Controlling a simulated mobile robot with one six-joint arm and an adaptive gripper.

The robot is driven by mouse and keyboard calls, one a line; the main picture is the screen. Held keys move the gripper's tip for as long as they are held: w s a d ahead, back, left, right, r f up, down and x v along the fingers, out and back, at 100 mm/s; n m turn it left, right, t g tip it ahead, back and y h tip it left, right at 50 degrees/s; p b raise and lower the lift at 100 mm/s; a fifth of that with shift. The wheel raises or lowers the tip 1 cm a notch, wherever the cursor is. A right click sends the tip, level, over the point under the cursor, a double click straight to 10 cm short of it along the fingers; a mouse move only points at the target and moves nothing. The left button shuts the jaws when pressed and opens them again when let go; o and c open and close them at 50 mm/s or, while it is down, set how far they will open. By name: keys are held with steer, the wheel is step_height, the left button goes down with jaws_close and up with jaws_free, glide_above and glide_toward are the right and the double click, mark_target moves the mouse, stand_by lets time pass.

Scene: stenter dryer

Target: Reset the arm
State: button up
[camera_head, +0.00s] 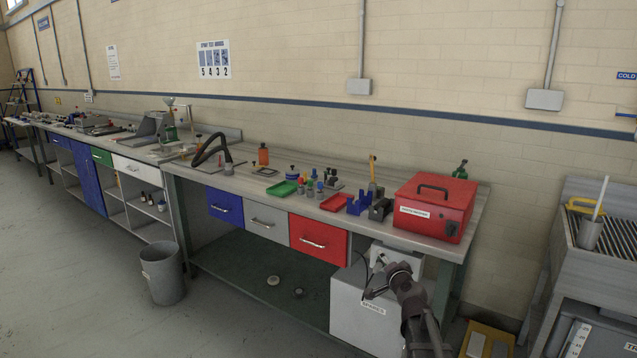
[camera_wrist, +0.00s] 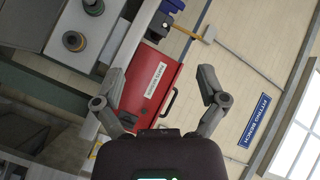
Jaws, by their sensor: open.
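My gripper (camera_head: 374,285) is in front of the right end of the long workbench (camera_head: 455,250), beside a white box unit under the bench top. In the wrist view my gripper (camera_wrist: 165,98) has its two fingers spread wide with nothing between them touching. The wrist picture is turned on its side. Behind the fingers it shows a red case (camera_wrist: 150,85) with a white label and dark handle, apart from the fingers. The same red case (camera_head: 436,207) stands on the bench's right end in the head view.
Blue (camera_head: 226,207), grey (camera_head: 265,221) and red (camera_head: 318,240) drawers sit under the bench top. A grey bin (camera_head: 162,273) stands on the floor at left. A metal sink unit (camera_head: 590,260) is at right. The floor at lower left is clear.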

steer(key=s+a+f+n+g+y, duration=0.2)
steer(key=s+a+f+n+g, duration=0.55)
steer(key=s+f, duration=0.35)
steer(key=s+d+f+n+g+h, duration=0.15)
steer(key=s+g, duration=0.25)
steer(key=s, duration=0.5)
steer(key=s+d+f+n+g+h, duration=0.1)
steer(key=s+d+f+g+h, duration=0.25)
steer(key=s, duration=0.45)
step_height(320, 180, up, 16)
steer(key=g+p, duration=0.1)
steer(key=p, duration=1.5)
steer(key=shift+s+a+y, duration=0.3)
steer(key=shift+s+y, duration=0.1)
